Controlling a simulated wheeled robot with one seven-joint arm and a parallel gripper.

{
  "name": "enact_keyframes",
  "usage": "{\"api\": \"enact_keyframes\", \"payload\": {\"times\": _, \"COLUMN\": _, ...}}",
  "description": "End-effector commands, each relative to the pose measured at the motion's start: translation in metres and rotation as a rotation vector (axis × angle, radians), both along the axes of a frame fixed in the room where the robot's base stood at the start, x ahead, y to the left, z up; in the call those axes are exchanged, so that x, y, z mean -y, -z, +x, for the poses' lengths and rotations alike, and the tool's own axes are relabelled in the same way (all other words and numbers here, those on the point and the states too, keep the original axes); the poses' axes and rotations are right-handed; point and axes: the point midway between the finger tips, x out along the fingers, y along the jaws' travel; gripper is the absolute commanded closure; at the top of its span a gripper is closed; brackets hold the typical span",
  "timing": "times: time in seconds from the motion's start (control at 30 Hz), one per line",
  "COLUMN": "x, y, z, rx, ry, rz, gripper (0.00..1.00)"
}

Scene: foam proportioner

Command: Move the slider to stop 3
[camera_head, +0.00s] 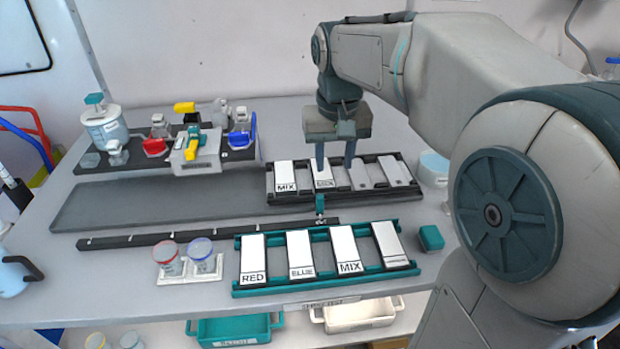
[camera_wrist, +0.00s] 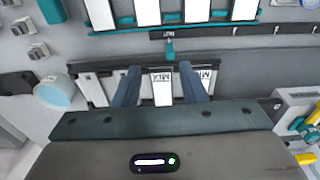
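The slider is a small teal piece (camera_head: 320,205) at the right end of a long dark rail (camera_head: 200,236) with small white stop marks. I cannot read the stop numbers. In the wrist view the slider (camera_wrist: 169,48) stands by the rail (camera_wrist: 235,31), ahead of the fingertips. My gripper (camera_head: 335,166) points down over the black card rack, behind the slider in the head view, and is apart from it. Its two fingers (camera_wrist: 159,69) are spread, with nothing held between them.
A black rack (camera_head: 285,196) with MIX cards lies beneath my gripper. A teal rack (camera_head: 330,277) with RED, BLUE and MIX cards stands in front of the rail. Two lidded cups (camera_head: 185,260) stand by the rail. Valves and a tank (camera_head: 105,127) are at back left.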

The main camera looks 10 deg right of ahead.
Motion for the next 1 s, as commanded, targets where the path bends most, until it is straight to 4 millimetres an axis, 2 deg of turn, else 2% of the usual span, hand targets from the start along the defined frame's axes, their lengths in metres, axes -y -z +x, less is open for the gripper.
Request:
{"api": "enact_keyframes", "payload": {"times": 0.03, "x": -0.003, "y": 0.015, "z": 0.015, "rx": -0.021, "ry": -0.001, "rz": 0.004, "gripper": 0.62}}
{"api": "enact_keyframes", "payload": {"times": 0.1, "x": -0.008, "y": 0.022, "z": 0.03, "rx": -0.045, "ry": 0.0, "rz": 0.008, "gripper": 0.62}}
{"api": "enact_keyframes", "payload": {"times": 0.3, "x": -0.014, "y": 0.031, "z": 0.054, "rx": -0.084, "ry": 0.003, "rz": 0.017, "gripper": 0.62}}
{"api": "enact_keyframes", "payload": {"times": 0.47, "x": -0.015, "y": 0.039, "z": 0.057, "rx": -0.091, "ry": 0.004, "rz": 0.018, "gripper": 0.62}}
{"api": "enact_keyframes", "payload": {"times": 0.57, "x": -0.015, "y": 0.052, "z": 0.056, "rx": -0.093, "ry": 0.004, "rz": 0.018, "gripper": 0.62}}
{"api": "enact_keyframes", "payload": {"times": 1.0, "x": -0.015, "y": 0.141, "z": 0.056, "rx": -0.092, "ry": 0.005, "rz": 0.018, "gripper": 0.62}}
